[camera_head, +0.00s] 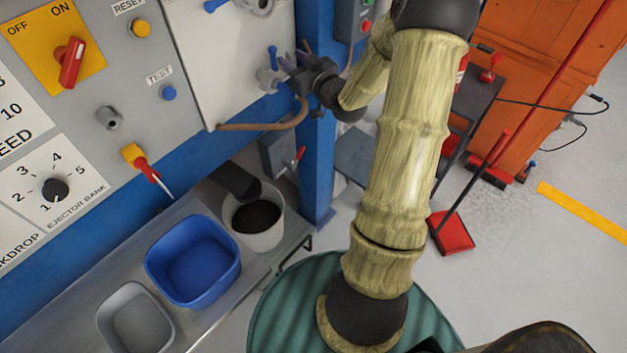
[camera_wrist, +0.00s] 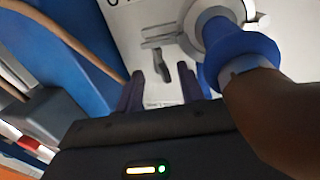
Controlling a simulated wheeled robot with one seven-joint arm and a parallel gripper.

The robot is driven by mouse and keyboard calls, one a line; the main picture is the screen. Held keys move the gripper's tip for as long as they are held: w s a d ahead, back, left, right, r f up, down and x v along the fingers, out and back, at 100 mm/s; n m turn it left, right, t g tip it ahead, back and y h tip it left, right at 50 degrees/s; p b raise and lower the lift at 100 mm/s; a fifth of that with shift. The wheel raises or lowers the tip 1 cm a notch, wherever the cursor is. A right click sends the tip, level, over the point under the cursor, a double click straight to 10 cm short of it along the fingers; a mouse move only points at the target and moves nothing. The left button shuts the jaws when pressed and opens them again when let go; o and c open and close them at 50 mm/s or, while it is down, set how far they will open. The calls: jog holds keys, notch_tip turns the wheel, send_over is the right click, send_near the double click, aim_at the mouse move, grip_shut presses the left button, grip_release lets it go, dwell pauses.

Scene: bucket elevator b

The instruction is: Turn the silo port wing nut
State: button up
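My gripper (camera_head: 287,68) is at the white panel's lower right corner, beside a grey and blue fitting (camera_head: 268,78) in the head view. In the wrist view my gripper (camera_wrist: 161,76) has its dark purple fingers apart, with white panel showing between them. A small grey winged piece (camera_wrist: 157,48), which looks like the wing nut, stands on the panel just beyond the fingertips. It lies roughly in line with the gap, and I see no contact. A round port with a blue collar (camera_wrist: 240,58) is to its right. The wing nut is not clear in the head view.
A brown hose (camera_head: 268,126) runs below the panel, close to a blue post (camera_head: 317,170). A blue bin (camera_head: 193,262), a grey bin (camera_head: 137,320) and a white bucket (camera_head: 262,238) stand on the shelf below. A screwdriver (camera_head: 145,168) sits on the control panel.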

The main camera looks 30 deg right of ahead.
jog(key=s+d+n+g+y+p, duration=0.1)
jog(key=s+d+n+g+y, duration=0.3)
jog(key=d, duration=0.4)
jog(key=s+d+n+g+y+p, duration=0.2)
jog(key=s+d+n+g+y, duration=0.2)
jog(key=d+n+y, duration=0.2)
jog(key=d+y, duration=0.2)
jog(key=shift+d+y, duration=0.2)
jog(key=shift+y, duration=0.1)
dwell(1.2)
